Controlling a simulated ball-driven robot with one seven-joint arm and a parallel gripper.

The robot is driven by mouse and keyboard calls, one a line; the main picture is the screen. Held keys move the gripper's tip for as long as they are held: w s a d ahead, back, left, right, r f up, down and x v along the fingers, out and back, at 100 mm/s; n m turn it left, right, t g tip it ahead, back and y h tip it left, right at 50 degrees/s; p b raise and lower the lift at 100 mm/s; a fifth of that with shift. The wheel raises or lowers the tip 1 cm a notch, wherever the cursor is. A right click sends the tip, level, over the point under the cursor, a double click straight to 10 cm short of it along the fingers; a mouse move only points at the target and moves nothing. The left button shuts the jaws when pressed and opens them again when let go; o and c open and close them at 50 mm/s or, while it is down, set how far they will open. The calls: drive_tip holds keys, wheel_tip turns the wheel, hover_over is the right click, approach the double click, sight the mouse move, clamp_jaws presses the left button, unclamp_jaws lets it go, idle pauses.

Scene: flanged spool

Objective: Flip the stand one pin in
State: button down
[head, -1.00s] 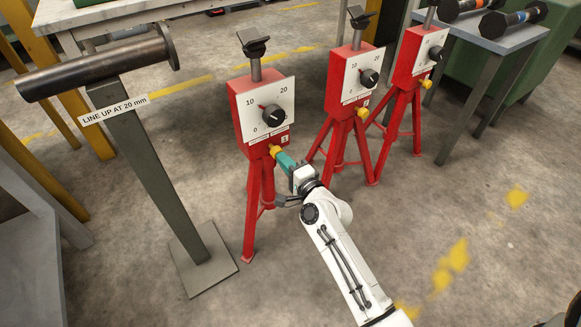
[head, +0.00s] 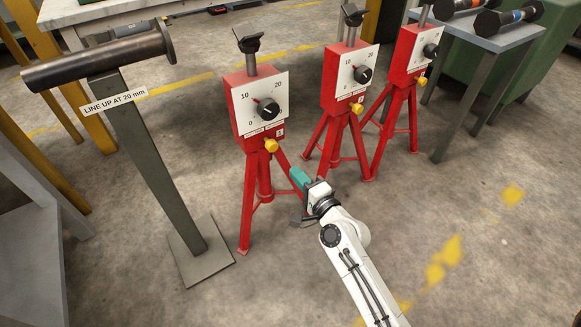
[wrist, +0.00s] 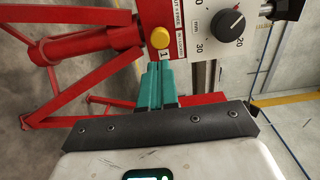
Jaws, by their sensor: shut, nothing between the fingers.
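Stand one is the nearest red tripod stand (head: 250,130), with a white dial plate and a black knob (head: 267,109). Its yellow pin (head: 271,146) sticks out low on the red box; I cannot tell how deep it sits. In the wrist view the yellow pin (wrist: 160,37) shows just beyond my fingertips, beside a label marked 1. My gripper (head: 299,178) has teal fingers, shut and empty, below and right of the pin and apart from it. The closed fingers also show in the wrist view (wrist: 157,80).
Two more red stands (head: 348,80) (head: 408,80) with yellow pins stand to the right. A steel spool (head: 100,62) rests on a grey post at left, with a sign reading LINE UP AT 20 mm (head: 115,100). Dumbbells lie on a grey table (head: 490,40). The floor at right is clear.

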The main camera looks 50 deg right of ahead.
drive_tip(key=shift+v, duration=2.1)
drive_tip(key=s+a+f+n+g+y, duration=0.2)
drive_tip(key=a+f+n+g+y, duration=0.15)
drive_tip(key=a+n, duration=0.25)
drive_tip(key=s+a+f+n+g+y, duration=0.1)
drive_tip(key=a+f+n+g+y, duration=0.1)
drive_tip(key=a+n+g+y, duration=0.3)
drive_tip(key=s+a+f+n+g+h, duration=0.2)
drive_tip(key=s+n+g+h, duration=0.2)
drive_tip(key=s+n+g, duration=0.9)
drive_tip(key=s+r+m+t+p, duration=0.1)
drive_tip(key=s+r+t+p, duration=0.1)
drive_tip(key=r+p, duration=1.5)
drive_tip(key=s+r+m+t+p, duration=0.2)
drive_tip(key=r+t+p, duration=0.1)
drive_tip(key=r+p, duration=1.5)
drive_tip(key=shift+s+d, duration=0.15)
drive_tip(key=shift+d, duration=0.1)
